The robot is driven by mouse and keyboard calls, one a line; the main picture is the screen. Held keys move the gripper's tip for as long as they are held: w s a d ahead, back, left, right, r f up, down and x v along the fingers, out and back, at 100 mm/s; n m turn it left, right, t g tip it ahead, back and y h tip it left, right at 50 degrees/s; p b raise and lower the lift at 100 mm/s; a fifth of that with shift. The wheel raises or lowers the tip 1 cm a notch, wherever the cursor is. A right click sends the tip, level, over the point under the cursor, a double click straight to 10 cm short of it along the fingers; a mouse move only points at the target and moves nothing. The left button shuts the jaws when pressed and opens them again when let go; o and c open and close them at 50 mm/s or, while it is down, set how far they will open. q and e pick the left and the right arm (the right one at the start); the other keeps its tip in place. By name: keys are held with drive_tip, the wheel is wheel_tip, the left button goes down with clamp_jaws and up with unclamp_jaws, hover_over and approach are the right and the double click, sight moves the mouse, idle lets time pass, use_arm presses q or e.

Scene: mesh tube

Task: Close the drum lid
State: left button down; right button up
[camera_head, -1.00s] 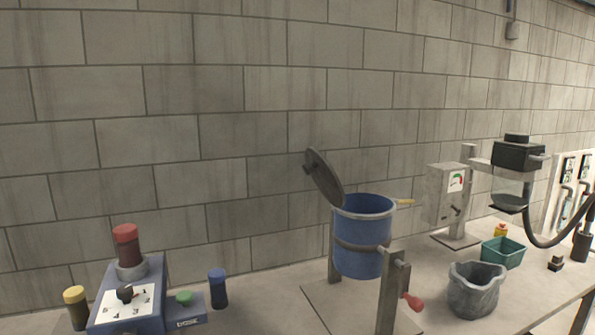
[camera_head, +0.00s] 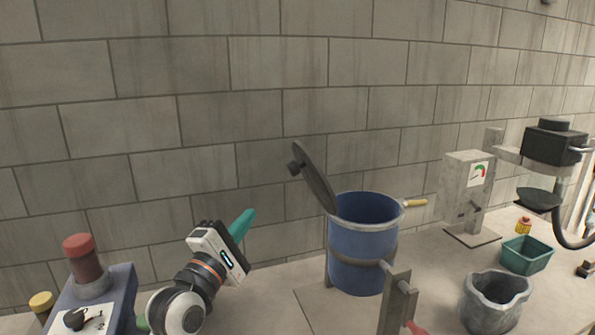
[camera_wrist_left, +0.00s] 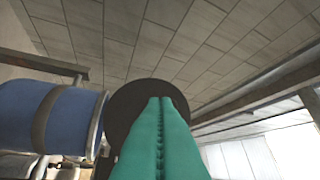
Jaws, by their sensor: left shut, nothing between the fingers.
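The blue drum (camera_head: 362,245) sits in a stand on the table, with a yellow-handled latch at its right rim. Its dark round lid (camera_head: 316,178) stands open, tilted up at the drum's left rim, with a knob on its outer face. My left gripper (camera_head: 243,222) is left of the lid, a little lower, with its teal fingers pointing up and right; a gap shows between them and the lid. In the left wrist view the fingers (camera_wrist_left: 160,140) are pressed together and empty, in front of the lid (camera_wrist_left: 150,92), with the drum (camera_wrist_left: 45,115) at the left. My right gripper is not in view.
A crank stand (camera_head: 397,300) stands in front of the drum. A grey pot (camera_head: 495,303), a green bin (camera_head: 527,254) and a gauge box (camera_head: 468,190) are at the right. A blue device with a red-capped cylinder (camera_head: 86,262) is at the left. The wall is behind.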

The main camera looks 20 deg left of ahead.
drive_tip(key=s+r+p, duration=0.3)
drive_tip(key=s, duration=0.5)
use_arm(q)
drive_tip(key=w+d+r+p, duration=0.2)
drive_tip(key=w+r, duration=0.3)
drive_tip(key=w, duration=0.4)
drive_tip(key=shift+d+r, duration=0.2)
drive_tip(key=shift+d, duration=0.6)
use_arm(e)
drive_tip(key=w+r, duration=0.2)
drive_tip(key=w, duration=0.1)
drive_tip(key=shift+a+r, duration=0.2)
